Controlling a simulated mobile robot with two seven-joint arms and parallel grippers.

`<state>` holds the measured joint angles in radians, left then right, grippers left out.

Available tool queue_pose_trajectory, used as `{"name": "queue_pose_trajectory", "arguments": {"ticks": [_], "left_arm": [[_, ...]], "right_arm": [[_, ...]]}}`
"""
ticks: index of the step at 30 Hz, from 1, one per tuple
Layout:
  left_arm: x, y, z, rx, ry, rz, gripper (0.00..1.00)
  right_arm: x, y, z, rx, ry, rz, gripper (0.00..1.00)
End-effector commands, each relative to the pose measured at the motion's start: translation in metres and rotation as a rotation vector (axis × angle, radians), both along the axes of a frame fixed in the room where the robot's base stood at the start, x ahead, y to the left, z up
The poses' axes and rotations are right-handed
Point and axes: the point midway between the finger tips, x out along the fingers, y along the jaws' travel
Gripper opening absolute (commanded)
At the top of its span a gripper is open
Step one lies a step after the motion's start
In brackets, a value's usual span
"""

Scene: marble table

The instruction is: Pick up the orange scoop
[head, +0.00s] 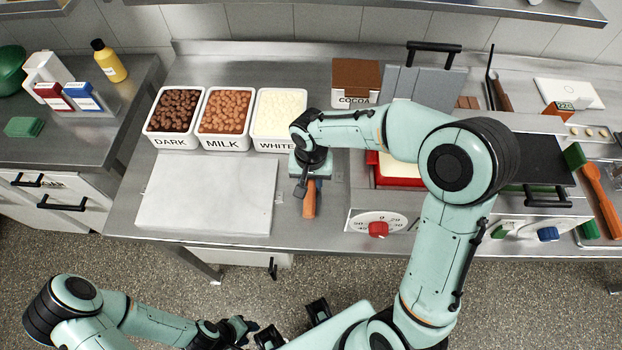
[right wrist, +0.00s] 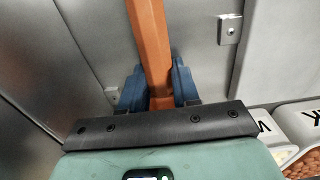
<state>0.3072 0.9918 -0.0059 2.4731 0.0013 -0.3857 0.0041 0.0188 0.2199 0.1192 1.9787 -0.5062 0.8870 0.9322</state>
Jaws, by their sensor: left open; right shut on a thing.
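The orange scoop (head: 309,203) is at the front of the steel counter, between the marble slab and the red-knobbed machine. Only its orange handle shows in the head view; the rest is hidden under my right arm. My right gripper (right wrist: 155,82) is shut on it, with blue fingers on both sides of the orange handle (right wrist: 149,40). I cannot tell whether the scoop is clear of the counter. My left gripper (head: 293,325) is open and empty, low in front of the counter.
The pale marble slab (head: 205,195) lies bare to the left. Tubs of dark (head: 173,140), milk (head: 222,143) and white (head: 270,145) pieces stand behind it. The machine with a red knob (head: 377,229) is close on the right. An orange spatula (head: 601,200) lies far right.

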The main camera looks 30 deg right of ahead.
Motion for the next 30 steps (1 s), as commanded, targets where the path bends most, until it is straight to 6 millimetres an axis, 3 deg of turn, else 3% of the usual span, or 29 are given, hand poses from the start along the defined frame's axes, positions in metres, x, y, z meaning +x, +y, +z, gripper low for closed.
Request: {"name": "queue_pose_trajectory", "arguments": {"ticks": [8,14,24,30], "left_arm": [[0.000,0.000,0.001,0.000,0.000,0.000,0.43],[0.002,0.000,0.004,0.000,-0.002,0.000,0.43],[0.011,0.000,0.018,0.000,-0.012,0.000,0.43],[0.017,0.000,0.026,0.000,-0.019,0.000,0.43]], "right_arm": [[0.001,0.000,0.006,0.000,-0.004,0.000,0.00],[0.001,0.000,0.031,0.000,-0.007,-0.001,0.00],[0.002,0.000,0.127,0.001,-0.011,0.000,0.00],[0.001,0.001,0.173,0.002,-0.007,0.000,0.00]]}}
